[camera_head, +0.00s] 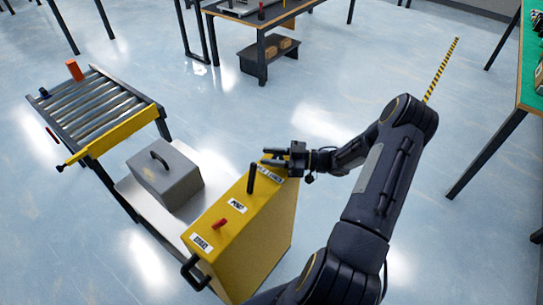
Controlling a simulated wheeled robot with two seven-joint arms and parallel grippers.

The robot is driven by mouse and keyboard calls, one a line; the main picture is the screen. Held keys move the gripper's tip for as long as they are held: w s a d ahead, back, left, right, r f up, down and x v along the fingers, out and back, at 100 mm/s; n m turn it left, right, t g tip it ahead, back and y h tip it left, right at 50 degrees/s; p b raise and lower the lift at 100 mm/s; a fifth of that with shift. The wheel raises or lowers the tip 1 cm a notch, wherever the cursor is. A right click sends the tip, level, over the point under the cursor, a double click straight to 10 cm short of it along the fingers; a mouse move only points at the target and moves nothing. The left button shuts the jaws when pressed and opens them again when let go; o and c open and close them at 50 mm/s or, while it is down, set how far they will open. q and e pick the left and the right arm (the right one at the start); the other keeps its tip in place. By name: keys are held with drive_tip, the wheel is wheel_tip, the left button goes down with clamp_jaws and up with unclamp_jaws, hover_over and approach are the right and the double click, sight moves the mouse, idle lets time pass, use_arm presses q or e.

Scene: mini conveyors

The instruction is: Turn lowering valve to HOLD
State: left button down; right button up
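A yellow cabinet (252,238) stands at the lower middle, with several white labels on its top; their lettering is too small to read surely. A short red lever (219,224), which looks like the valve handle, sits between the near label (201,243) and the middle label (237,206). A black upright lever (251,179) stands farther back on the top. My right gripper (268,157) is over the cabinet's far end, beyond the black lever and away from the red one. Its two fingers point left, apart, with nothing between them. My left gripper is out of view.
A grey box with a handle (176,183) sits on a pale low platform left of the cabinet. A roller conveyor (95,108) with a yellow front bar stands behind it. A dark-legged table (240,22) is at the back. Open floor lies between.

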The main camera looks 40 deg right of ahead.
drive_tip(key=c, duration=0.4)
drive_tip(key=shift+m+t+h, duration=0.3)
drive_tip(key=shift+h, duration=0.1)
drive_tip(key=m+t+h, duration=0.1)
drive_tip(key=m+t+h+b, duration=0.1)
drive_tip(key=h, duration=0.1)
drive_tip(key=m+t+h+b, duration=0.1)
drive_tip(key=shift+w+d+f+m+h, duration=0.15)
drive_tip(key=shift+d+f+m+h, duration=0.05)
drive_tip(key=shift+d+m+h, duration=0.1)
drive_tip(key=m+h+b, duration=0.2)
drive_tip(key=h, duration=0.1)
drive_tip(key=m+t+h+b, duration=0.1)
drive_tip(key=m+h+b, duration=0.1)
drive_tip(key=h, duration=0.1)
drive_tip(key=m+h+b, duration=0.1)
drive_tip(key=h+b, duration=0.1)
drive_tip(key=shift+w+d+m+t+h+b, duration=0.1)
drive_tip(key=shift+d+m+t+h+b, duration=0.25)
drive_tip(key=shift+d+m+t+h, duration=0.05)
drive_tip(key=shift+d+m+h+b, duration=0.15)
drive_tip(key=shift+m+h+b, duration=0.6)
drive_tip(key=shift+h, duration=0.35)
drive_tip(key=shift+d+r+m+g+h+b, duration=0.1)
drive_tip(key=shift+r+m+g+h+b, duration=0.2)
drive_tip(key=shift+h, duration=0.2)
drive_tip(key=shift+f, duration=0.1)
